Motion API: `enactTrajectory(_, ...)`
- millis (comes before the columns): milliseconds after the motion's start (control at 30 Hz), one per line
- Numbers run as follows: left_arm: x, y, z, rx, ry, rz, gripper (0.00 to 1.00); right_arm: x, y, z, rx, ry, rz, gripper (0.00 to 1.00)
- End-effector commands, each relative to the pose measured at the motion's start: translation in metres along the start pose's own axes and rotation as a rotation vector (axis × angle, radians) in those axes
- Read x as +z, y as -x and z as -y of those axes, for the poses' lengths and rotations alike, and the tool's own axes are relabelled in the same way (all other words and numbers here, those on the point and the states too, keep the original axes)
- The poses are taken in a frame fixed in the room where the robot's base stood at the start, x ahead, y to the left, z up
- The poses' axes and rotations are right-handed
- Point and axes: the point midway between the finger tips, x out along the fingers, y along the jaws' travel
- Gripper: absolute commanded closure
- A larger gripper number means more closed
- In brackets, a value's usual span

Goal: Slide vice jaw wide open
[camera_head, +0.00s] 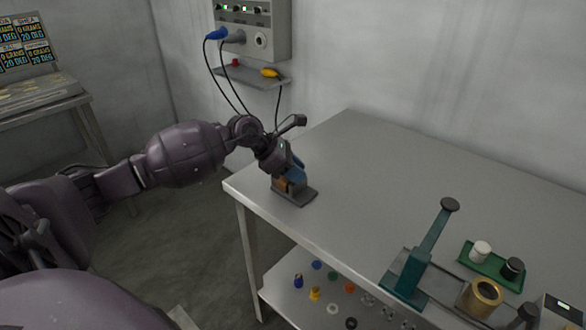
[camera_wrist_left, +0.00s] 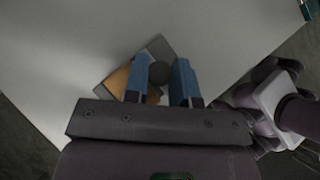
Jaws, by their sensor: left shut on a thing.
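The small vice (camera_head: 301,197) stands at the table's near left corner, with a dark grey base and an orange-brown block. In the left wrist view the vice (camera_wrist_left: 115,82) lies beneath the fingers, its block to the left and its grey base partly covered. My left gripper (camera_head: 292,177) is over it, pointing down. Its two blue fingers are on either side of a dark round knob (camera_wrist_left: 159,73), and it is shut on that knob. The fingers and wrist hide much of the vice, so how far its jaw is open cannot be told. My right gripper is not in view.
The grey table (camera_head: 350,165) is clear to the right of the vice. A teal lever press (camera_head: 412,270), a brass cup (camera_head: 483,297) and a green tray (camera_head: 487,258) stand further right. A wall box (camera_head: 250,30) with cables hangs behind my left arm.

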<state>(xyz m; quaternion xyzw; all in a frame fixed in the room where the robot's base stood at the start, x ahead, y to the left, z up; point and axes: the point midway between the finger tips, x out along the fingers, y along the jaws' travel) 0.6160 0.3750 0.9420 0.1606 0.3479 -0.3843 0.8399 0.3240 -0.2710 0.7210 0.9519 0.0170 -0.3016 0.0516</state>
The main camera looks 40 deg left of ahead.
Motion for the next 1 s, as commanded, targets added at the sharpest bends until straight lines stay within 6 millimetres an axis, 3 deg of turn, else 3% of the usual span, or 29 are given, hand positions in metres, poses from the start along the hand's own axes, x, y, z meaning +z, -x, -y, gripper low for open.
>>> enactTrajectory(200, 0.001, -0.002, 0.004, -0.009, -0.001, 0.003, 1.00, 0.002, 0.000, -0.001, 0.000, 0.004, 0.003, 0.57)
enactTrajectory(233, 0.001, -0.002, 0.004, -0.010, -0.001, 0.003, 0.71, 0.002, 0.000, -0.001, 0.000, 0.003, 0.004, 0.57)
enactTrajectory(367, 0.001, -0.002, 0.003, -0.008, -0.001, 0.003, 0.51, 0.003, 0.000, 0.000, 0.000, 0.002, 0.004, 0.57)
enactTrajectory(733, 0.001, 0.003, 0.002, -0.005, -0.001, 0.002, 0.50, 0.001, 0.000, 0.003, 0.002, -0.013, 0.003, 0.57)
enactTrajectory(1000, 0.001, 0.043, 0.002, -0.003, -0.002, 0.000, 0.50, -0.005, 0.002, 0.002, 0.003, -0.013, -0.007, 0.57)
